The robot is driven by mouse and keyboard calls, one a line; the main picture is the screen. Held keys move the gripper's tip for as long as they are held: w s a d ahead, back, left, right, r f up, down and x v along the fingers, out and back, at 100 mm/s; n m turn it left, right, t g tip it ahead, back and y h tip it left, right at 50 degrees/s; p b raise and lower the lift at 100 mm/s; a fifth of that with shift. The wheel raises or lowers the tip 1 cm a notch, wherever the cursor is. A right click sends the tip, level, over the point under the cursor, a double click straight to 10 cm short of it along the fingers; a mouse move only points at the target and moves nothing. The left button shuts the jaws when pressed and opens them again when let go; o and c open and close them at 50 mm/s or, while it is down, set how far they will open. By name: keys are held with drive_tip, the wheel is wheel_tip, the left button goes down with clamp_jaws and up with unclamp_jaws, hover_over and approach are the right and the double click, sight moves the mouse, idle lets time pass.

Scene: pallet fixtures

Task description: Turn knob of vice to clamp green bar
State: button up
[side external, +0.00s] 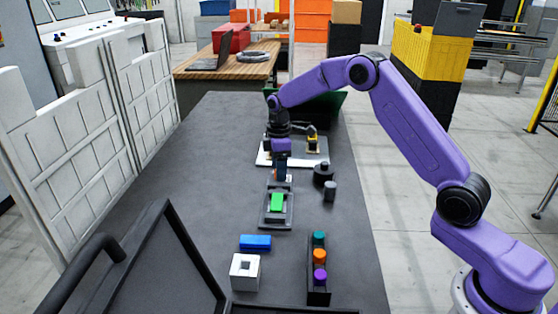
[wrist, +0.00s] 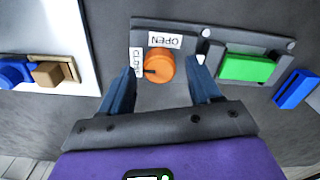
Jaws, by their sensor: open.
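The vice, a dark grey fixture, lies on the table below my arm in the side external view (side external: 264,222); its plate also shows in the wrist view (wrist: 190,28). The green bar (wrist: 247,68) lies in the recess of the vice; it also shows in the side external view (side external: 277,202). The knob (wrist: 159,66) is round and orange with a dark pointer mark, beside labels reading OPEN and, turned sideways, apparently CLOSE. My gripper (wrist: 164,70) is open, with one finger on each side of the knob. Contact cannot be told. In the side external view my gripper (side external: 282,177) hides the knob.
A blue block (side external: 255,242) and a white block with a square hole (side external: 245,272) lie nearer the camera. A black rack (side external: 318,292) holds teal, orange and purple pieces. Dark round parts (side external: 330,191) stand right of the vice. A white board (side external: 265,158) lies behind. The table's left is clear.

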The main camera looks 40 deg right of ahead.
wheel_tip(320, 180, up, 18)
drive_tip(key=shift+f, duration=0.25)
idle(0.3)
drive_tip(key=s+a, duration=0.5)
drive_tip(key=s, duration=0.5)
drive_tip(key=s+a, duration=0.6)
drive_tip(key=s, duration=0.4)
drive_tip(key=s+d+f, duration=0.2)
drive_tip(key=s, duration=0.6)
drive_tip(key=s+d+f, duration=0.2)
drive_tip(key=s+f, duration=0.1)
drive_tip(key=s, duration=0.4)
drive_tip(key=s+d+f, duration=0.2)
drive_tip(key=s+d, duration=0.1)
drive_tip(key=s, duration=0.5)
drive_tip(key=shift+s+f, duration=0.3)
drive_tip(key=shift+s, duration=0.05)
